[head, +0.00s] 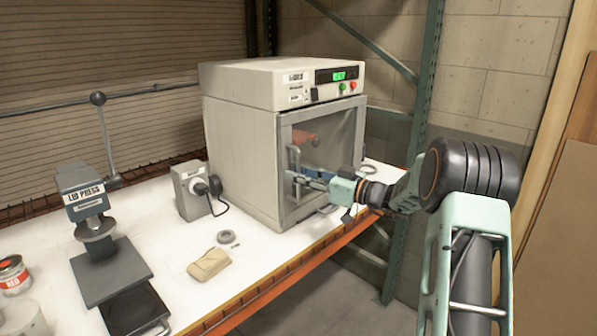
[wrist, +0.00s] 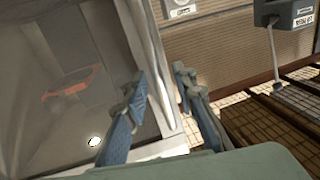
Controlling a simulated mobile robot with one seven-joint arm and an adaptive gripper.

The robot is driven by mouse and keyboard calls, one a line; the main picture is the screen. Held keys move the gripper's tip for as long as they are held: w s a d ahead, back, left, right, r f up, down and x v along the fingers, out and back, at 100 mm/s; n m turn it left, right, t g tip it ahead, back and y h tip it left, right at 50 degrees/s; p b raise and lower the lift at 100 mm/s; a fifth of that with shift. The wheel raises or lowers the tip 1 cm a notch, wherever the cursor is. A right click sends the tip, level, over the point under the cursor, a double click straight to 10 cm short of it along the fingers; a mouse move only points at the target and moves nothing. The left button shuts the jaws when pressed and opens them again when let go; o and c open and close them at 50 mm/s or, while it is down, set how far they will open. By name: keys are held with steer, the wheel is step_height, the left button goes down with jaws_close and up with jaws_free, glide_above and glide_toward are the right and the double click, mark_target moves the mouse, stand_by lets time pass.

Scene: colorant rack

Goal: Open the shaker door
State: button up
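The shaker (head: 240,130) is a pale grey box with a control panel on top. Its glass door (head: 345,135) faces front and looks closed, with a vertical handle (head: 294,160) near its left edge. My gripper (head: 296,176) is at the handle's lower part, coming from the right. In the wrist view its two fingers (wrist: 159,78) are apart, with a pale upright strip of the door edge or handle (wrist: 156,60) seen between them. I cannot tell whether either finger touches the handle. The door glass (wrist: 70,60) fills the left of that view.
The shaker stands on a white table (head: 150,200) with an orange front beam (head: 290,270). A grey switch box (head: 190,190), a tape ring (head: 227,237), a tan cloth (head: 209,263) and a lid press (head: 90,220) are to its left. A green rack post (head: 420,110) rises at right.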

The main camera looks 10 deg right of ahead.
steer(key=shift+w+a, duration=0.1)
steer(key=shift+w, duration=0.05)
steer(key=shift+c, duration=0.2)
jaws_close()
